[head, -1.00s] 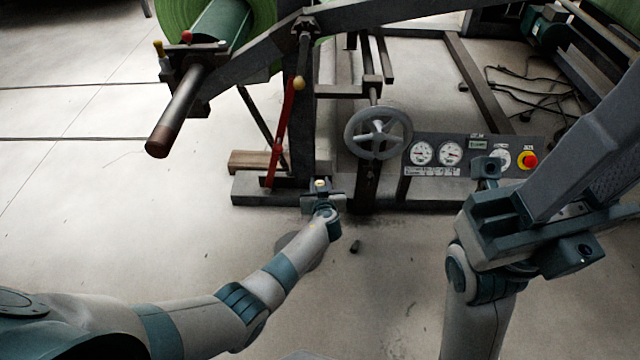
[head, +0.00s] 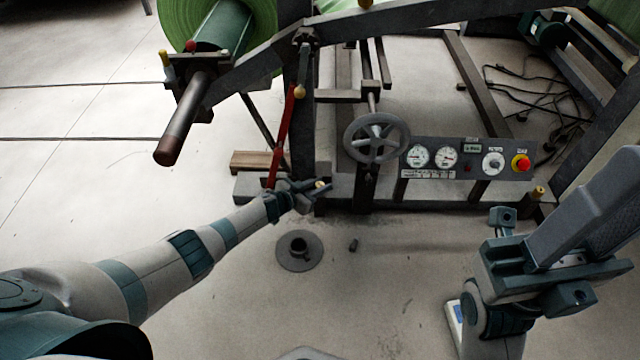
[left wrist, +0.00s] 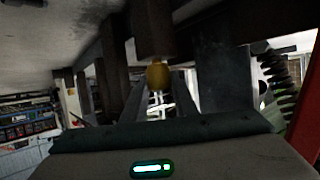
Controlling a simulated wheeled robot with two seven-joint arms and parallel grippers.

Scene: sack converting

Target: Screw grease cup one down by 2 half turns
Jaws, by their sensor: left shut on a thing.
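A small brass grease cup (head: 320,184) sits low on the dark machine frame, near the foot of the red lever. My left gripper (head: 316,187) reaches it from the lower left and is shut on it, with the fingers around its sides. In the left wrist view the brass cup (left wrist: 158,74) shows between the fingers, just below a dark block. The fingers hide part of it. My right gripper (head: 538,258) is open and empty at the right, apart from the machine. Another brass cup (head: 539,192) stands on the frame at the right, beyond it.
A red lever (head: 284,135) rises close beside my left gripper. A grey handwheel (head: 377,138) and a gauge panel (head: 432,174) with a red stop button (head: 521,162) are to the right. A round floor base (head: 299,251) stands below. The floor at front centre is mostly clear.

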